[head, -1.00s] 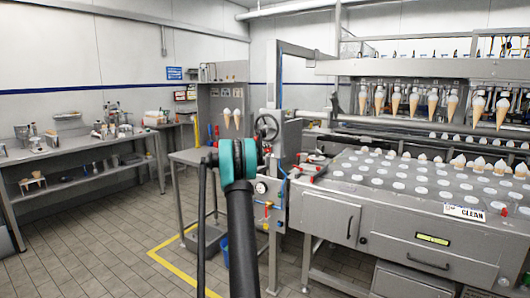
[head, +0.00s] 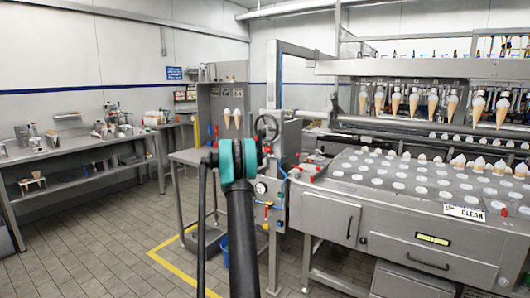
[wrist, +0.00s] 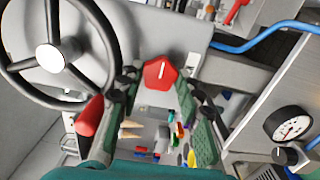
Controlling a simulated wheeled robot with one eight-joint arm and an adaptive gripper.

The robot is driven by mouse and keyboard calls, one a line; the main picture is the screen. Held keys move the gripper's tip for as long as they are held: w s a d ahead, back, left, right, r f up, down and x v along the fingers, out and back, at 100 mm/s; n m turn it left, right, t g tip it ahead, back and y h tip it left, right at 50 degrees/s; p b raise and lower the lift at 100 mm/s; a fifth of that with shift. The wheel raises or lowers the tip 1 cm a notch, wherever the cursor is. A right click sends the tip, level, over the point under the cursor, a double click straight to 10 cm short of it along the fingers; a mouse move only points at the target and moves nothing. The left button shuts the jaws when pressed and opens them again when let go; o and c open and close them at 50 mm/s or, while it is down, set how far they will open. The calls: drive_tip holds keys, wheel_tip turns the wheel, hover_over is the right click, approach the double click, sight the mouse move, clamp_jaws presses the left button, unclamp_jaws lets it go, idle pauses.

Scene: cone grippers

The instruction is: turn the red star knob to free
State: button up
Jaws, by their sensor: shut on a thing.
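The red star knob (wrist: 161,75) is in the upper middle of the wrist view, on a grey panel. A short white mark on its face stands almost upright in the picture. My gripper (wrist: 159,84) has one dark green finger on each side of the knob and is shut on it. The lower part of the knob's surroundings lies between the fingers. In the head view my dark arm and teal joint stand in front of the machine's left end, and I cannot make out the knob or the fingers there.
A black handwheel (wrist: 110,45) with a red handle (wrist: 89,116) is close to the left finger. A blue pipe (wrist: 268,40) runs at upper right and a pressure gauge (wrist: 289,126) sits at right. In the head view a steel worktable (head: 90,155) stands left, with open floor before it.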

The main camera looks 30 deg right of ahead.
drive_tip(key=o, duration=1.2)
drive_tip(key=shift+c, duration=0.2)
drive_tip(key=shift+a, duration=0.1)
drive_tip(key=v, duration=0.7)
drive_tip(key=shift+s+a, duration=0.15)
drive_tip(key=shift+a, duration=0.2)
drive_tip(key=s+a+f+m+g+y, duration=0.1)
drive_tip(key=s+a+f+y, duration=0.4)
drive_tip(key=s+a, duration=1.1)
drive_tip(key=s+a+f+m+y, duration=0.2)
drive_tip(key=s+a+f+y, duration=0.4)
drive_tip(key=s+a+f, duration=0.6)
drive_tip(key=s+a+f+m+g+y, duration=0.1)
drive_tip(key=s+a+f+y, duration=0.4)
drive_tip(key=s+a, duration=1.6)
wheel_tip(320, 180, down, 4)
drive_tip(key=shift+a+r+m+g+y, duration=0.2)
drive_tip(key=shift+a+m+g+y, duration=0.1)
drive_tip(key=shift+a, duration=0.15)
